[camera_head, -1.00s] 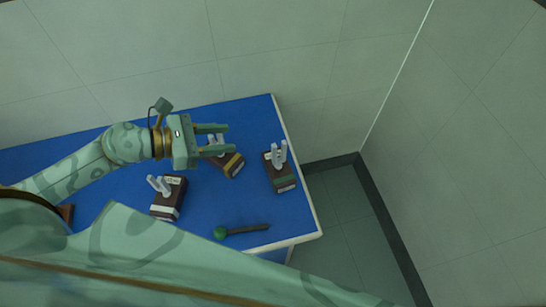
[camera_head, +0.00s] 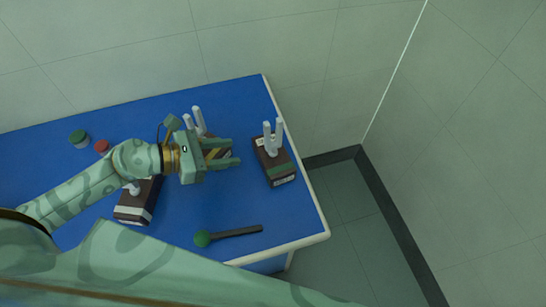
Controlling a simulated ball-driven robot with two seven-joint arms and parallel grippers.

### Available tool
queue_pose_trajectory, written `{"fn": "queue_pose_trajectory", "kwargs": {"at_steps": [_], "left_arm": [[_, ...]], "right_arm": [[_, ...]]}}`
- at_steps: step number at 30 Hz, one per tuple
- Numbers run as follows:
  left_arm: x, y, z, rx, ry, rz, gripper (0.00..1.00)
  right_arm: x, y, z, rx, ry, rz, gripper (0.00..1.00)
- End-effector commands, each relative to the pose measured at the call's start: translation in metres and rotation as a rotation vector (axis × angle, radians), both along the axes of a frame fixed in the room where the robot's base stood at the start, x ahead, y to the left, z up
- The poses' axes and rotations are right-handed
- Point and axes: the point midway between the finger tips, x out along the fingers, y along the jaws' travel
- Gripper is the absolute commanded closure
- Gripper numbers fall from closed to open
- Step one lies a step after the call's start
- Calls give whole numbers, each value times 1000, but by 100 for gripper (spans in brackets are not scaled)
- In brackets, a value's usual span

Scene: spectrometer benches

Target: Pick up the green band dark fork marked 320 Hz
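A tuning fork on a dark block with a green band (camera_head: 274,164) stands upright near the table's right edge. Its pale prongs point up, and the writing on its label is too small to read. My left gripper (camera_head: 235,153) is open and empty, its fingers pointing right toward this fork with a gap between them. A fork on a dark block with a yellow band (camera_head: 212,151) is partly hidden behind the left gripper. A fork on a dark block with a white band (camera_head: 135,204) stands to the left, its upper part partly covered by my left arm. My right gripper is not in view.
A mallet with a green head (camera_head: 203,238) lies near the front of the blue table (camera_head: 205,210). A green-topped jar (camera_head: 79,138) and a small red item (camera_head: 102,146) are at the back left. A wall stands behind, and open floor lies to the right.

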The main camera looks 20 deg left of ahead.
Motion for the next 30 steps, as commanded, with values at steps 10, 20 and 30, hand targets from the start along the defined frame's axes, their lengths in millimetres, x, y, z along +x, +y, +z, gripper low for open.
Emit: {"fn": "queue_pose_trajectory", "kwargs": {"at_steps": [10,20,30], "left_arm": [[44,-51,-26,-4,0,2,60],[70,-78,-41,-4,0,1,60],[80,-91,-48,-1,1,0,60]], "right_arm": [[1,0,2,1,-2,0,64],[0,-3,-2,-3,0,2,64],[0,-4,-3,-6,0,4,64]]}}
